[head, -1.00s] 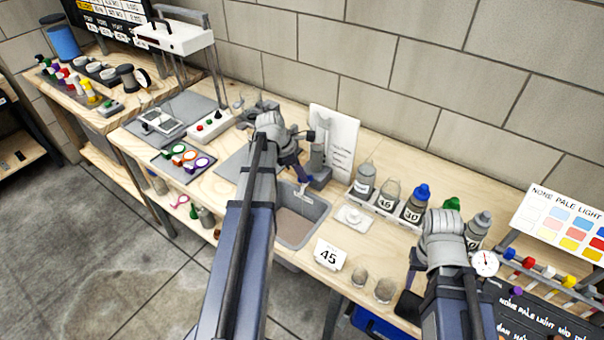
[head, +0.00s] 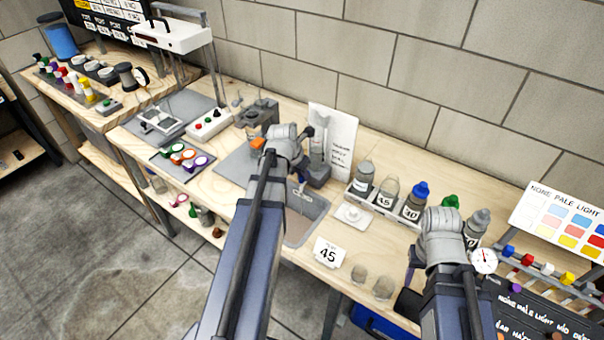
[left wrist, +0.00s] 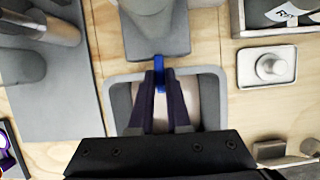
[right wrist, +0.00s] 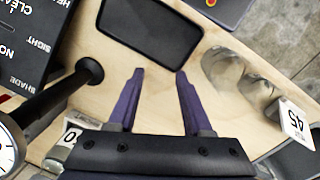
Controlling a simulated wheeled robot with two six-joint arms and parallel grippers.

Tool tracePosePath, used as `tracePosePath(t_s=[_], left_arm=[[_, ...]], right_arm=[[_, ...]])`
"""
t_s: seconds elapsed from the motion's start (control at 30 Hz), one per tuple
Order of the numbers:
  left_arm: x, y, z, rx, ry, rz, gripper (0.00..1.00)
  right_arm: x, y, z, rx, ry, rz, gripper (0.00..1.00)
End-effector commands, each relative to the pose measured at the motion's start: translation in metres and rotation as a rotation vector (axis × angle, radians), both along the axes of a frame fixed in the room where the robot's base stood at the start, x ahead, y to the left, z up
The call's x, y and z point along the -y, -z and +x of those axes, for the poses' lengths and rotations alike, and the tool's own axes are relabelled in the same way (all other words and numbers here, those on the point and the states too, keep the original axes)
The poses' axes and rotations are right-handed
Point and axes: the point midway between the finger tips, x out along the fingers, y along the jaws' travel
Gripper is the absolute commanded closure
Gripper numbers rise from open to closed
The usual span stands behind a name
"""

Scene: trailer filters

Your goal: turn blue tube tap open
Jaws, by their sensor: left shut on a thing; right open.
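The blue tube tap (left wrist: 159,63) is a small blue lever at the front of a grey stand (left wrist: 155,35), above a grey basin (left wrist: 121,103). My left gripper (left wrist: 159,76) is shut on the blue tap, with its purple fingers on either side of it. In the head view the stand (head: 318,172) and basin (head: 317,207) lie beside my left wrist, which hides much of the tap. My right gripper (right wrist: 160,74) is open and empty over the wooden bench, near a dark flat pad (right wrist: 150,28).
A rack of bottles (head: 387,203) stands right of the stand, with a white round-topped block (head: 352,215) before it. A "45" card (head: 328,252) and two small cups (head: 370,282) sit near the front edge. A white panel (head: 335,140) stands behind.

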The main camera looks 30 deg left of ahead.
Motion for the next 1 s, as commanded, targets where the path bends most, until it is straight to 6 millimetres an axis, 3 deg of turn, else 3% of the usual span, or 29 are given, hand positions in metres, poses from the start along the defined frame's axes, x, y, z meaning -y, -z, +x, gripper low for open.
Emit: tracePosePath(t_s=[0.67,0.7,0.77,1.0], left_arm=[[0.0005,0.0002,-0.0004,-0.002,-0.050,0.000,1.00],[0.0005,0.0002,-0.0004,-0.002,-0.050,0.000,0.81],[0.0005,0.0002,-0.0004,-0.001,-0.050,0.000,0.74],[0.0004,0.0000,-0.0003,-0.001,-0.048,-0.001,0.72]], right_arm=[[0.0000,0.0001,0.0000,0.000,0.000,0.000,0.50],[0.0000,0.0001,0.0000,0.000,0.000,0.000,0.50],[0.0000,0.0001,0.0000,0.000,0.000,0.000,0.50],[0.0000,-0.0001,0.0000,0.000,0.000,0.000,0.50]])
